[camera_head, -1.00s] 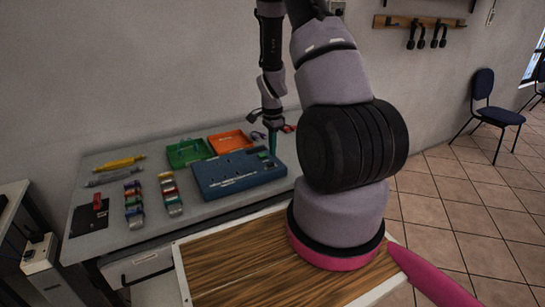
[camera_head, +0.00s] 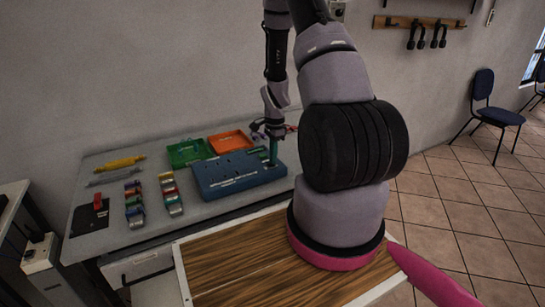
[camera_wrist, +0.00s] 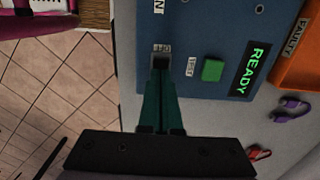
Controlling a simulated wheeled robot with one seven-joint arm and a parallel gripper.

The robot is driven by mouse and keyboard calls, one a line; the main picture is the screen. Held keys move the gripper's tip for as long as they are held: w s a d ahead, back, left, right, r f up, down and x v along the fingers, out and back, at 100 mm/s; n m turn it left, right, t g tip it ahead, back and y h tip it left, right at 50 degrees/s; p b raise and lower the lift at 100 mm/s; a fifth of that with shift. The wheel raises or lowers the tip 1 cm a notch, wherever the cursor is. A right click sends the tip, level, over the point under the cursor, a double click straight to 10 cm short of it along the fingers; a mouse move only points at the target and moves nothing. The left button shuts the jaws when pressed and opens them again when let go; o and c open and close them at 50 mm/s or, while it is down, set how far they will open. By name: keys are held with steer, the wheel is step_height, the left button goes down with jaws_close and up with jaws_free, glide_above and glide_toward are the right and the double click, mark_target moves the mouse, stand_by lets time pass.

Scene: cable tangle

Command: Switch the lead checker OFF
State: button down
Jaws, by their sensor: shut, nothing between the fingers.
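The lead checker is a blue box (camera_head: 225,181) on the grey table in the head view. In the wrist view its blue top (camera_wrist: 205,28) shows a lit green READY display (camera_wrist: 251,69), a green button (camera_wrist: 212,70) labelled TEST and a small label (camera_wrist: 161,48) that I cannot read surely. My gripper (camera_wrist: 162,63) has teal fingers, shut and empty, with their dark tips just by that small label. In the head view my gripper (camera_head: 273,160) points down at the checker's right end. The switch itself is not clearly visible; my fingertips may hide it. Contact cannot be told.
A green tray (camera_head: 188,152) and an orange tray (camera_head: 230,142) lie behind the checker. Several coloured cable bundles (camera_head: 134,207) lie to its left. Purple (camera_wrist: 291,106) and red (camera_wrist: 259,153) plugs or clips lie beside it. The table's bare top (camera_head: 100,240) shows at front left.

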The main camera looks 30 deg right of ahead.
steer(key=shift+s+a+f, duration=0.1)
steer(key=shift+f, duration=0.05)
steer(key=shift+a, duration=0.9)
steer(key=shift+r, duration=0.2)
step_height(320, 180, up, 14)
steer(key=a, duration=0.2)
steer(key=shift+f, duration=0.15)
